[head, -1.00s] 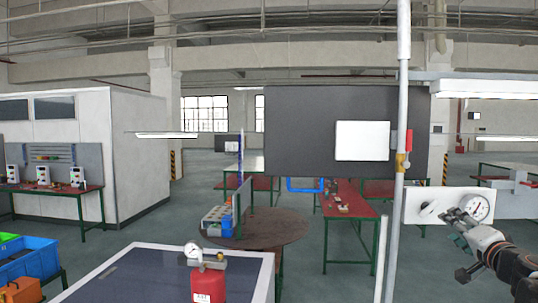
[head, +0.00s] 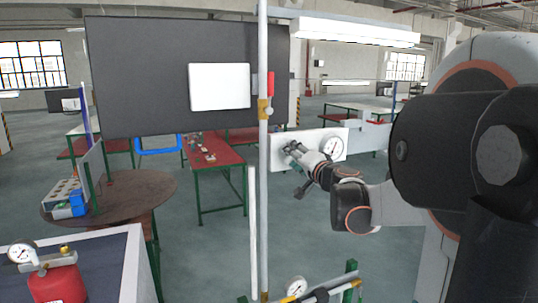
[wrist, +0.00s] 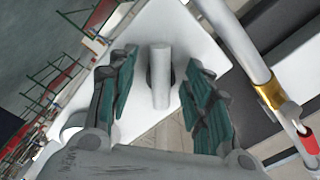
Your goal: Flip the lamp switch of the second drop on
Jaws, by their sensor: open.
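The panel (wrist: 185,25) fills the upper middle of the wrist view. A pale cylindrical switch lever (wrist: 160,75) sticks out from it. My gripper (wrist: 158,66) is open, with one finger on each side of the lever and a visible gap on both sides.
The vertical pipe (head: 264,180) stands close left of my gripper, with a brass valve (head: 264,108) and red handle (head: 271,83). A white board (head: 220,87) hangs behind it. A red extinguisher-like tank (head: 60,285) with a gauge is front left. A red table (head: 218,155) stands behind.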

